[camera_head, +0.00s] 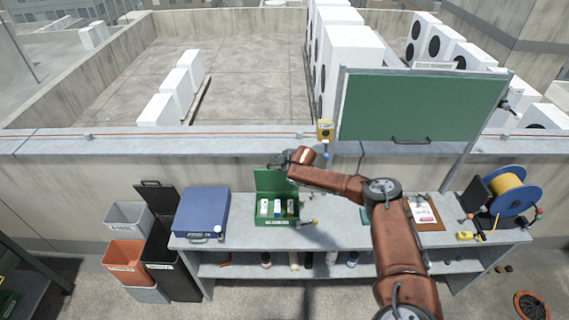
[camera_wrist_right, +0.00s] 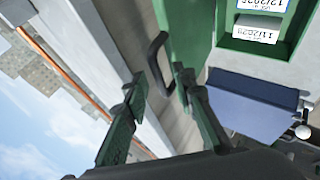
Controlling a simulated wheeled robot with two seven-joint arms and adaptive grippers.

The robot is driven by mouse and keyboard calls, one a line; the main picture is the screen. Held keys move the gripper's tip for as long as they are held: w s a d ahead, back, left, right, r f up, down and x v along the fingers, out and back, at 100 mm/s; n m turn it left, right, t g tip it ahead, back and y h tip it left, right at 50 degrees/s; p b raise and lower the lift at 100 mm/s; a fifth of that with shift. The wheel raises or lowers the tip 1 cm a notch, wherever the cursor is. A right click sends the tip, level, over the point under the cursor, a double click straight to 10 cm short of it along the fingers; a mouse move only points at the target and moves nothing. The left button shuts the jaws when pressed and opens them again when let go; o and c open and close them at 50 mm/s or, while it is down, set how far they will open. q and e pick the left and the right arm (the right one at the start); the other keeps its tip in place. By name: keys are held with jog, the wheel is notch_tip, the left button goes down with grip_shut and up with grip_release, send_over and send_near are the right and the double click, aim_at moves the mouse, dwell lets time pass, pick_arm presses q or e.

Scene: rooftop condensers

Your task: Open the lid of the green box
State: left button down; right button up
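The green box (camera_head: 268,222) sits on the grey bench, its lid (camera_head: 268,181) standing up at the back. Several labelled packs (camera_head: 277,209) show inside. In the wrist view the green lid (camera_wrist_right: 186,30) carries a black handle (camera_wrist_right: 155,62). My right gripper (camera_head: 281,162) is above the lid's top edge. In the wrist view its fingers (camera_wrist_right: 160,88) are spread apart, with the handle just beyond and between their tips. I cannot tell whether a finger touches the handle or lid. My left gripper is out of view.
A blue case (camera_head: 202,212) lies left of the box, and it also shows in the wrist view (camera_wrist_right: 252,105). A yellow switch box (camera_head: 325,130) is on the parapet behind. A clipboard (camera_head: 428,214) and cable reel (camera_head: 508,190) are to the right.

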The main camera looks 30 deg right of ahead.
jog(key=v, duration=1)
